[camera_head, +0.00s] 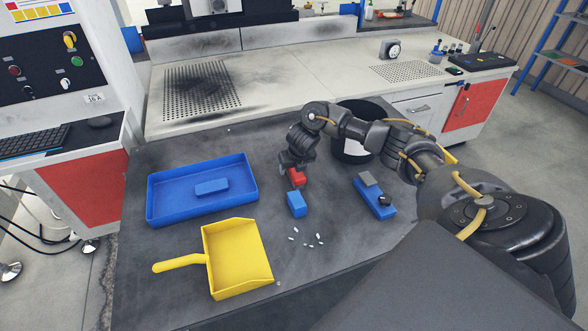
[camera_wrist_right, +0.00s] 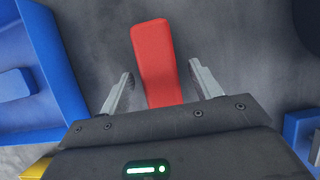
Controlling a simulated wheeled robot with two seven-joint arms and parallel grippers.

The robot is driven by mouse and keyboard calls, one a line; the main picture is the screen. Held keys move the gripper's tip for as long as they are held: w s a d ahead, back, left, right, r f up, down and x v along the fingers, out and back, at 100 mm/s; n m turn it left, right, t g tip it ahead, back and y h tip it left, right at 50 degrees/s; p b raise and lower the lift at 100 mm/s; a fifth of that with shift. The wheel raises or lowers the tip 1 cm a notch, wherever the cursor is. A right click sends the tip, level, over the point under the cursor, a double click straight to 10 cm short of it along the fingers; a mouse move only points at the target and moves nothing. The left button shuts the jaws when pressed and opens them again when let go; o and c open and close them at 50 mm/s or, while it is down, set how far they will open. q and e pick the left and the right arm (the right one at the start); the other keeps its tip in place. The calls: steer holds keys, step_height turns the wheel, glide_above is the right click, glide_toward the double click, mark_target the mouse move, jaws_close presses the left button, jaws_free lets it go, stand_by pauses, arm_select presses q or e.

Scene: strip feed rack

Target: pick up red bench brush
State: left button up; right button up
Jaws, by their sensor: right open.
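The red bench brush (camera_wrist_right: 157,50) lies on the dark table, its red part pointing up the picture in the right wrist view. In the head view only a bit of red (camera_head: 297,178) shows beneath my right gripper. My right gripper (camera_wrist_right: 160,72) is open, with one finger on each side of the red part and a visible gap at both sides. In the head view the right gripper (camera_head: 292,166) points down over the brush. The brush's lower end is hidden behind the gripper body in the wrist view. My left gripper is not in view.
A blue tray (camera_head: 160,208) holding a blue block stands left. A yellow dustpan (camera_head: 235,255) lies in front. A blue block (camera_head: 296,204) and small white bits (camera_head: 308,244) lie near the brush. A blue item with a knob (camera_head: 375,199) and a black bin (camera_head: 352,150) are right.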

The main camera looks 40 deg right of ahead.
steer(key=shift+f, duration=0.25)
stand_by(0.5)
steer(key=c, duration=1.1)
steer(key=shift+r, duration=0.15)
